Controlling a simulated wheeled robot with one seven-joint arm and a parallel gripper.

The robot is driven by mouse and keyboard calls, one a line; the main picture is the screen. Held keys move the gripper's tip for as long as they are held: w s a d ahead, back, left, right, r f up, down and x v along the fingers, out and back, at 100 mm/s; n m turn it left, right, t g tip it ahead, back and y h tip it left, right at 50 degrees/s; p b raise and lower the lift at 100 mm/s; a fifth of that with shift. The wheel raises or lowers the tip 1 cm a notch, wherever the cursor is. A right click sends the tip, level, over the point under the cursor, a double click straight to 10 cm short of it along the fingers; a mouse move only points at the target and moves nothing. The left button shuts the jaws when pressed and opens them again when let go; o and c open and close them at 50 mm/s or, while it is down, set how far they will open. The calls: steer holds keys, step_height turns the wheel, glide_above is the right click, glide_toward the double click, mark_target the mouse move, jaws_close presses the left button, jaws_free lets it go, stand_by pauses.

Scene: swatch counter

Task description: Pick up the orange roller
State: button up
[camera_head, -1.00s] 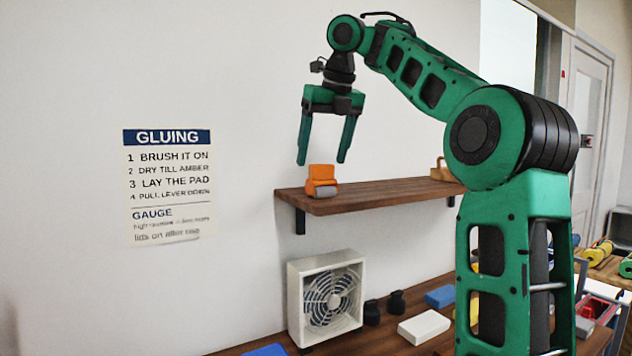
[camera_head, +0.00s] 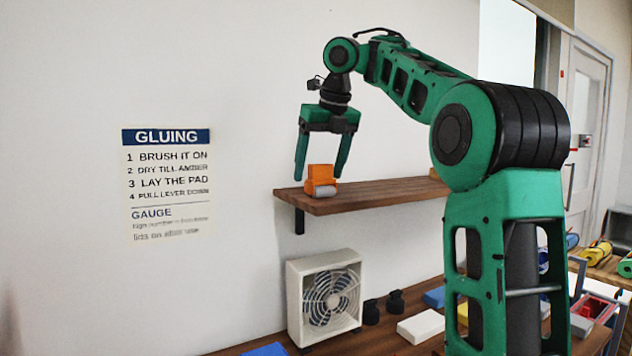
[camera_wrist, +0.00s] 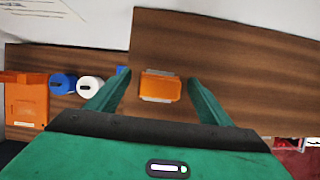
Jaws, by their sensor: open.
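The orange roller (camera_head: 320,178) sits on the wooden wall shelf (camera_head: 380,192), near its left end. It has an orange body and a grey roller part at its lower front. My gripper (camera_head: 318,178) is open, pointing down, with its two green fingers on either side of the orange roller. In the wrist view the roller (camera_wrist: 160,87) lies between and slightly beyond the fingertips of my gripper (camera_wrist: 158,80). I cannot tell whether either finger touches it.
Below the shelf, a white fan (camera_head: 325,297) stands on a wooden counter, with black knob-like pieces (camera_head: 384,306) and a white block (camera_head: 421,326) beside it. A gluing sign (camera_head: 167,185) hangs on the wall. The wrist view shows an orange object (camera_wrist: 25,98) at the left.

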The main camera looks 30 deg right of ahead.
mark_target(317, 178)
steer(key=shift+w+a+f, duration=0.1)
steer(key=shift+w+f, duration=0.1)
steer(key=shift+f, duration=0.3)
steer(key=shift+f, duration=0.1)
steer(key=shift+w+f, duration=0.25)
steer(key=shift+f, duration=0.2)
steer(key=shift+w+f, duration=0.1)
steer(key=shift+f, duration=0.1)
steer(key=shift+w+f, duration=0.1)
steer(key=shift+f, duration=0.15)
steer(key=c, duration=1.3)
steer(key=shift+w+r, duration=0.1)
steer(key=shift+r, duration=0.4)
